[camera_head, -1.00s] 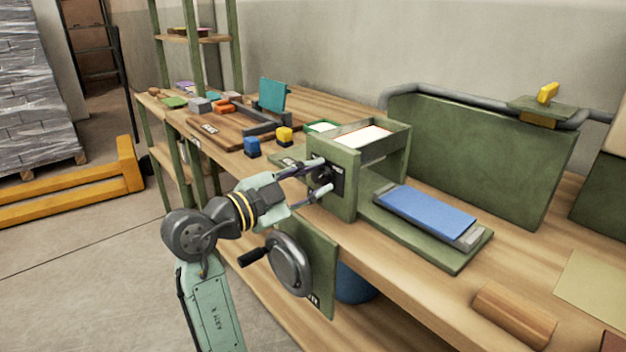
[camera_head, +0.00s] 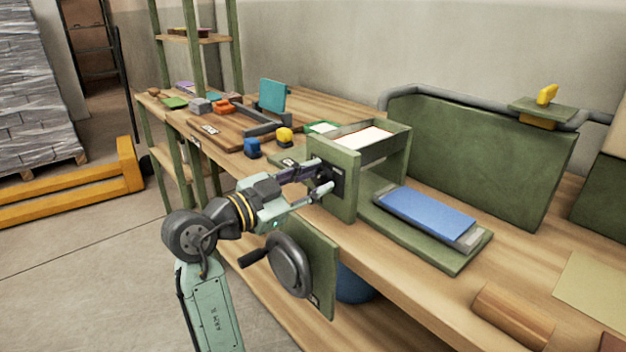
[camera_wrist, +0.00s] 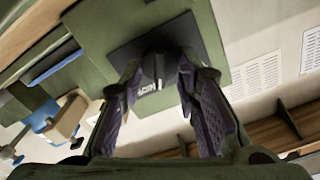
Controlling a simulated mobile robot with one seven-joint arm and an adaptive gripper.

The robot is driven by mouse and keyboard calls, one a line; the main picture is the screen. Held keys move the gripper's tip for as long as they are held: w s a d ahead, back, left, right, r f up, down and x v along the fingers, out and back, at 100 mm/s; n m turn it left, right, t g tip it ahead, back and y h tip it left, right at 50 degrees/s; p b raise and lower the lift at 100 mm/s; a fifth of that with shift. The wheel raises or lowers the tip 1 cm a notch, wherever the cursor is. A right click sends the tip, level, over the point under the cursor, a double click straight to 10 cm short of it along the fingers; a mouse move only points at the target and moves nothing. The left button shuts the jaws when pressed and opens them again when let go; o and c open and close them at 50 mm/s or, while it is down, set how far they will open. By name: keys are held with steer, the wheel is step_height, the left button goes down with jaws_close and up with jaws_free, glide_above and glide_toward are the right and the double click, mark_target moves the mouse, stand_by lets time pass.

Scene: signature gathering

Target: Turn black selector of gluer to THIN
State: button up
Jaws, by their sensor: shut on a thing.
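The gluer (camera_head: 347,198) is a green box-like machine on the bench, with an open top holding white material. Its black selector sits on a dark square plate (camera_head: 338,186) on the side facing my arm. In the wrist view the selector (camera_wrist: 153,68) is a dark knob with a pale line, between my fingertips. My gripper (camera_head: 322,178) is shut on the selector; it also shows in the wrist view (camera_wrist: 157,82). White lettering beside the knob is too small to read surely. The fingers hide part of the plate in the head view.
A crank wheel (camera_head: 289,265) on a green panel hangs just below my gripper. A blue pad (camera_head: 426,213) on a green base lies to the right. Blue (camera_head: 252,148) and yellow (camera_head: 284,135) pieces stand behind on the bench.

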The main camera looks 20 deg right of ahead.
steer(key=n+p, duration=0.1)
steer(key=n, duration=0.2)
steer(key=shift+r+n, duration=0.15)
steer(key=shift+n, duration=0.25)
steer(key=n+p, duration=0.2)
steer(key=n, duration=0.1)
steer(key=shift+w+n, duration=0.1)
steer(key=shift+n, duration=0.2)
steer(key=n+p, duration=0.2)
steer(key=n, duration=0.2)
steer(key=shift+p, duration=0.4)
steer(key=shift+w+a+n+p, duration=0.1)
steer(key=shift+n+p, duration=0.75)
steer(key=shift+n, duration=0.55)
steer(key=o, duration=1.1)
steer(key=shift+o, duration=0.2)
steer(key=v, duration=1.2)
